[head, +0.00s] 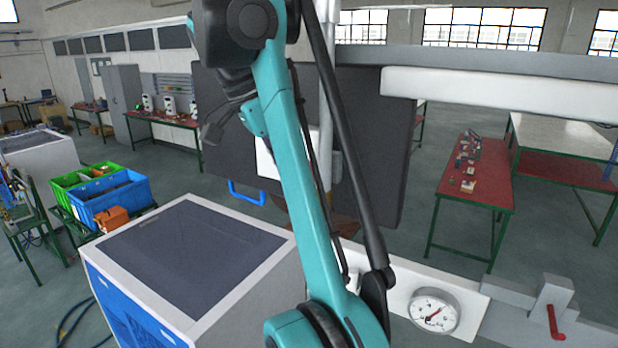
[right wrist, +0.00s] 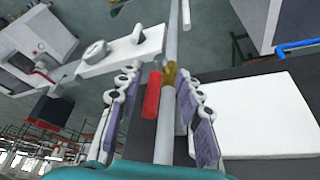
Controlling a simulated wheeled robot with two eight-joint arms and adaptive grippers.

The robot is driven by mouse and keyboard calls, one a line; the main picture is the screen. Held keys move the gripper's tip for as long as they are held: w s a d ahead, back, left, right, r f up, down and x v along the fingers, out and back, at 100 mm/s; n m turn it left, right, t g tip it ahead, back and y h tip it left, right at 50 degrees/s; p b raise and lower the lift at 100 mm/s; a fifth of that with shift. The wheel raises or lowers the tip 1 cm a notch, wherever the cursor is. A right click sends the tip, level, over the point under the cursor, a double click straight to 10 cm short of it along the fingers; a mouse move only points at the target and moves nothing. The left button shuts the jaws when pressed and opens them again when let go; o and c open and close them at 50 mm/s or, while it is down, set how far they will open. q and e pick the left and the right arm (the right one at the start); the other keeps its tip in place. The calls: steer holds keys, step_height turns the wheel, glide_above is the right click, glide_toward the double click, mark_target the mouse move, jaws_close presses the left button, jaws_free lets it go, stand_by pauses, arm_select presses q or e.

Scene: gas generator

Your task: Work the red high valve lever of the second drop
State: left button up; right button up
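In the right wrist view, a red lever (right wrist: 151,96) lies along a grey pipe (right wrist: 167,125), close to a brass-coloured valve part (right wrist: 170,74). My right gripper (right wrist: 156,72) is open, with one finger on each side of the lever and pipe. The lever is between the fingers, nearer the left one; I see a gap and no clear grip. In the head view the teal arm covers the middle, and the lever is hidden. The pipe (head: 328,100) shows beside the arm. My left gripper is not in view.
A dark panel (head: 385,150) stands behind the arm, with a blue handle (head: 245,192). A pressure gauge (head: 435,310) and another red lever (head: 556,322) are at the lower right. A white-framed cabinet (head: 275,250) is at the left. Floor shows around the red table (head: 478,190).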

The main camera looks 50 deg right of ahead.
steer(key=w+a, duration=0.5)
steer(key=a, duration=0.3)
steer(key=shift+s+a, duration=0.1)
steer(key=shift+a, duration=0.05)
